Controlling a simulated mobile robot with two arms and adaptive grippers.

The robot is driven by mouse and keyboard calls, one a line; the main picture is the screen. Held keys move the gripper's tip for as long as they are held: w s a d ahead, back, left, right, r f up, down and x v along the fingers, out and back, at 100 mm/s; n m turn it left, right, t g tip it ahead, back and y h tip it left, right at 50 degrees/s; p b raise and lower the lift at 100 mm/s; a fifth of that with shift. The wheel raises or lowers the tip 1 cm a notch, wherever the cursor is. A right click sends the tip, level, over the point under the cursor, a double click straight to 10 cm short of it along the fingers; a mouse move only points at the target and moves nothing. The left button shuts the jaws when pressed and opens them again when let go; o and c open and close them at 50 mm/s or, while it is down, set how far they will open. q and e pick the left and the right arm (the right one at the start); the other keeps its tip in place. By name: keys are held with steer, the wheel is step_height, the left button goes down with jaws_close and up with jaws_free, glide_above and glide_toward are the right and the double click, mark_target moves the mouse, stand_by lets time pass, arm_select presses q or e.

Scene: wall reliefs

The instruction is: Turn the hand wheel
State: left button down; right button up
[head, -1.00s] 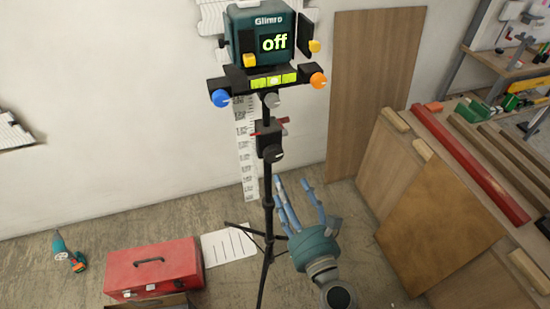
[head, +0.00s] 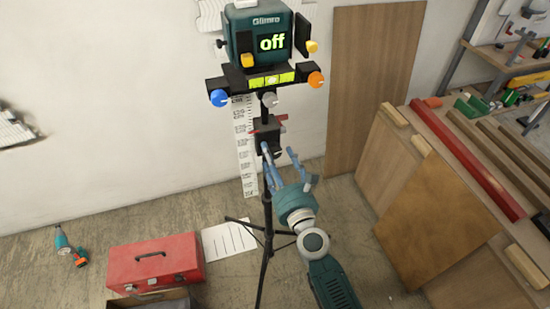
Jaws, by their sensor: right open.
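A laser level (head: 258,35) showing "off" sits on top of a black tripod (head: 267,215). Below it are a blue knob (head: 219,97), a grey knob (head: 269,99) and an orange knob (head: 316,79). A black clamp block (head: 268,130) with a small red lever sits lower on the pole. I cannot tell which turning part is the hand wheel; the round knob at the block is largely covered by my fingers. My right gripper (head: 278,152) is open, its blue fingers up around the block's lower part. Contact is unclear. My left gripper is not in view.
A striped paper sheet (head: 229,239) lies by the tripod legs. A workbench (head: 450,130) with boards leaning on it fills the right side.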

steer(key=c, duration=1.1)
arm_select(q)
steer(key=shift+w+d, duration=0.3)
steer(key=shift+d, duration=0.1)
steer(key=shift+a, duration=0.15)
arm_select(e)
steer(key=shift+s+f+n, duration=0.1)
steer(key=shift+f+n, duration=0.1)
steer(key=shift+n, duration=0.6)
steer(key=shift+c, duration=0.3)
